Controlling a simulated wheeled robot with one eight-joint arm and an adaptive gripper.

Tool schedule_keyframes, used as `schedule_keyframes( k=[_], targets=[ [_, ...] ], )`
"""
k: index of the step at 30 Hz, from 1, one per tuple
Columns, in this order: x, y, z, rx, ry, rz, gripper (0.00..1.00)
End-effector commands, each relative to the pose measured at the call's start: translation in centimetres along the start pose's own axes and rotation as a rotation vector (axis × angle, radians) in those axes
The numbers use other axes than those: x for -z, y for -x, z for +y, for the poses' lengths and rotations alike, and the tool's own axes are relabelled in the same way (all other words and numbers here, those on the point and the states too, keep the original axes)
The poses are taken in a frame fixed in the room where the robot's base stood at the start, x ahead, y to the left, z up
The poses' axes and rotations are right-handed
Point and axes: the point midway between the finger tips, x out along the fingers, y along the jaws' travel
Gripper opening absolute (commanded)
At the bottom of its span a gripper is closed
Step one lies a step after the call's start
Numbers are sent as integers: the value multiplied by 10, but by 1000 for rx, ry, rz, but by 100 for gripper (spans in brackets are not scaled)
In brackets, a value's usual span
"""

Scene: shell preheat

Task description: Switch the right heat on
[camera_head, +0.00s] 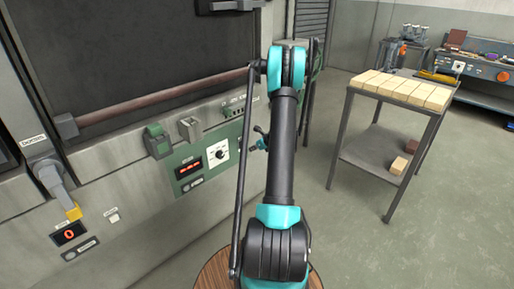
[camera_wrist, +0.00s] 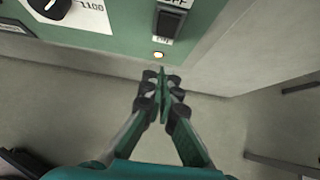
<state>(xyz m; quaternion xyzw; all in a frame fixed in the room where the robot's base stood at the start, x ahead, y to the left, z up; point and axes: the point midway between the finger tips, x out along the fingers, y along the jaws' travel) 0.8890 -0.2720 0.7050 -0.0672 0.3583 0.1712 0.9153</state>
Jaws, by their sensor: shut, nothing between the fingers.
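In the wrist view, a dark switch (camera_wrist: 162,25) sits on the green control panel (camera_wrist: 113,32), with a label ending in "FF" above it and a small label below. A small round lamp (camera_wrist: 158,54) with a pale orange tint is just under it. My gripper (camera_wrist: 163,84) is shut and empty, its fingertips just below the lamp and apart from the switch in the picture. Any gap in depth is hard to judge. In the head view, my gripper (camera_head: 259,140) shows small beside the panel, partly hidden by my arm.
A dial (camera_head: 218,151) and a red display (camera_head: 189,168) are on the green panel, left of my arm. A long handle bar (camera_head: 150,101) juts out above. A metal table (camera_head: 372,153) with pale blocks stands right. Grey floor between is clear.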

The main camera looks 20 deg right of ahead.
Motion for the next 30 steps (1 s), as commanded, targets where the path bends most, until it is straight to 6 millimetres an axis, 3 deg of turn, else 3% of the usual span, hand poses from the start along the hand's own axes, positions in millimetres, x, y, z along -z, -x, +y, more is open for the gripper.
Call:
schedule_keyframes(
  k=[3, 9, 30],
  targets=[
    [0, -24, 0, -2, 1, 1, 0],
    [-20, -42, 0, -1, 0, 0, 0],
    [-32, -58, 0, 0, -1, 1, 0]
  ],
)
